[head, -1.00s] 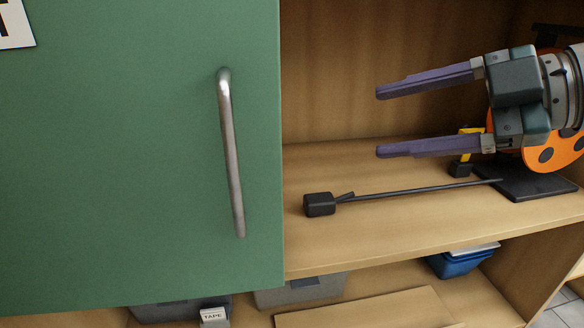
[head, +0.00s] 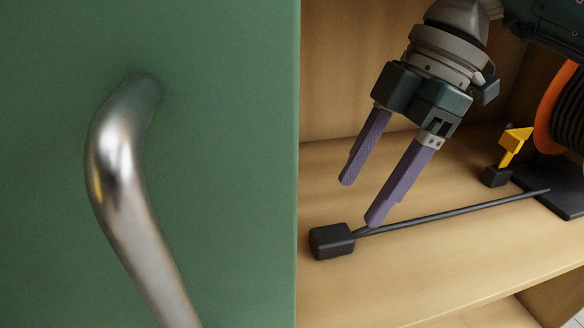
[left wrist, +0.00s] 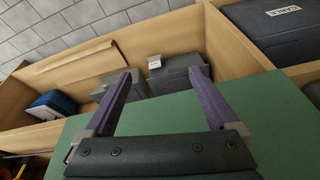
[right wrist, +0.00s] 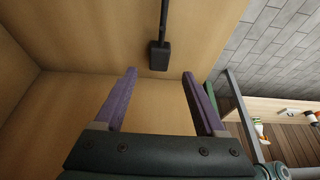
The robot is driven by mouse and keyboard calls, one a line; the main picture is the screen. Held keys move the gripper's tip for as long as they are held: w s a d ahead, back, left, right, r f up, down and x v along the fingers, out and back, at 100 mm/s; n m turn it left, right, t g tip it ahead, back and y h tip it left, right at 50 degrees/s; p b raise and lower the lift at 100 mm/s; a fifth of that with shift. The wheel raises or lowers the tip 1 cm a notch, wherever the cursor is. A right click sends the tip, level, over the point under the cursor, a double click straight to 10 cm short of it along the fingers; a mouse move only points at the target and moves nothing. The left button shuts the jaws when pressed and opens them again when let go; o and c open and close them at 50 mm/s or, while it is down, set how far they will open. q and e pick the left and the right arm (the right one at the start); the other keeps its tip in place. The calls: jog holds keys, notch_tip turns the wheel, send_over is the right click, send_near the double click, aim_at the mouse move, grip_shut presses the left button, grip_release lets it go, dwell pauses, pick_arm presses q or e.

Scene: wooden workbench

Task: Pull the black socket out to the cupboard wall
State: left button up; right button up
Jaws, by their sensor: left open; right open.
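The black socket (head: 332,241) is a small block lying on the wooden shelf, just right of the green door's edge. A black cable (head: 455,211) runs from it to the right, towards the cable reel. My right gripper (head: 361,202) is open and empty, pointing down over the shelf beside the socket and cable. In the right wrist view the socket (right wrist: 160,55) shows beyond and between the open fingertips, not held. My left gripper (left wrist: 165,72) is open and empty in its wrist view, over the green door panel; the head view does not show it.
The green door (head: 230,200) with its metal handle (head: 125,190) fills the left of the head view. The orange reel (head: 556,105) on a black base (head: 562,192) and a yellow piece (head: 514,142) stand at right. Grey boxes (left wrist: 178,76) sit in a lower compartment.

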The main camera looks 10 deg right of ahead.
aim_at(333, 233)
jog(key=b+x, duration=0.3)
jog(key=x, duration=0.4)
jog(key=shift+a, duration=0.1)
grip_shut()
dwell(0.4)
jog(key=shift+a, duration=0.1)
dwell(0.7)
